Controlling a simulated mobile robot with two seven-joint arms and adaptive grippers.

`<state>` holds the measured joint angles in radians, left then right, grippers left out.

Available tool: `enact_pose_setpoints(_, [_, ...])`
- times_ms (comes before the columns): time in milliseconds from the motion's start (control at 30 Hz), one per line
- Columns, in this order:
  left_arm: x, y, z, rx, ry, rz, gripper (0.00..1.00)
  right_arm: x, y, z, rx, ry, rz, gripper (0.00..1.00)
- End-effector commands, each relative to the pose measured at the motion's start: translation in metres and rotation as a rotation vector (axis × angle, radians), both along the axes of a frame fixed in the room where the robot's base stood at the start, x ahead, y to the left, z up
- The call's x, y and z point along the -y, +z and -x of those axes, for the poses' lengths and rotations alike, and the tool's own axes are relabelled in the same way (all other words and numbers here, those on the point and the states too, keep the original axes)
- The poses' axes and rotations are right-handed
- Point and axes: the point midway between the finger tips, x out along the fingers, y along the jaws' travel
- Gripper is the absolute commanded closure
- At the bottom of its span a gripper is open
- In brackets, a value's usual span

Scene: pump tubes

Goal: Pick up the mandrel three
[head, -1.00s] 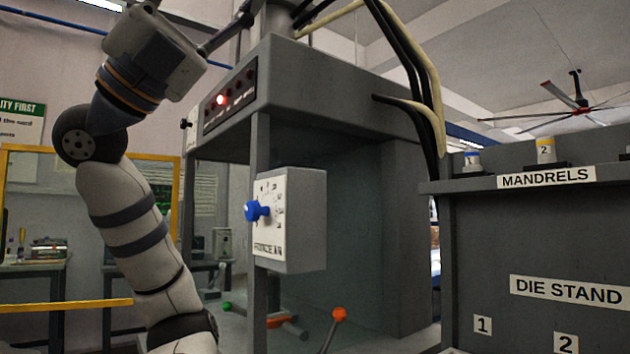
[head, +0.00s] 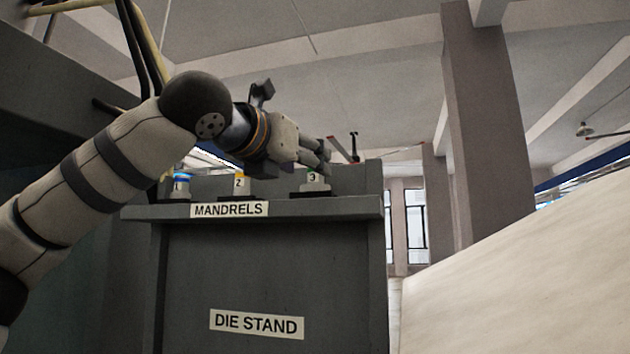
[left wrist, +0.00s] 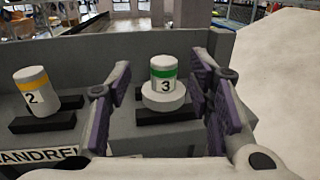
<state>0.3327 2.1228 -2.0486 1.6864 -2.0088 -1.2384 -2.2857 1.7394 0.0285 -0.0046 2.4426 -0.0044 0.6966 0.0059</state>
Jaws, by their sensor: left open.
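Mandrel three (left wrist: 164,88), a small white cylinder with a green band, a "3" label and a wider pale collar, stands upright on a dark base on the mandrel shelf. It also shows in the head view (head: 314,181), at the right end of the row. My left gripper (head: 323,158) is open and just above and beside mandrel three in the head view. In the left wrist view, mandrel three appears between the two spread fingers, with a gap on each side. I see no contact. My right gripper is not in view.
Mandrel two (left wrist: 36,92), with a yellow band, stands left of mandrel three. Mandrel one (head: 181,184), with a blue band, is further left. The grey die stand (head: 270,260) carries the shelf, with a raised back wall. A large pale sloped surface (head: 530,270) is at right.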

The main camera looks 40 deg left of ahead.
Motion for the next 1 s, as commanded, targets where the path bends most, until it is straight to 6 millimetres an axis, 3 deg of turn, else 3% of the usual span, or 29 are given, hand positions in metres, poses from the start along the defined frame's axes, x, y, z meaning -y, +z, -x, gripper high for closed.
enact_pose_setpoints(200, [-0.009,0.001,-0.035,0.001,-0.001,0.001,0.53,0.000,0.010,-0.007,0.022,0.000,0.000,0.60])
enact_pose_setpoints(433, [-0.011,-0.001,-0.039,0.000,-0.001,0.001,0.53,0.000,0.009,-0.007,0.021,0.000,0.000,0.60])
enact_pose_setpoints(467, [-0.011,-0.001,-0.039,0.000,-0.001,0.001,0.55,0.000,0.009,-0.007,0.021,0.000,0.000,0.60])
enact_pose_setpoints(667, [-0.010,-0.001,-0.039,0.001,-0.002,0.002,1.00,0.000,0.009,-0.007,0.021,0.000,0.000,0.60])
enact_pose_setpoints(1000, [-0.010,0.002,-0.038,0.004,-0.002,0.001,1.00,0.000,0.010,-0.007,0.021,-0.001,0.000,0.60])
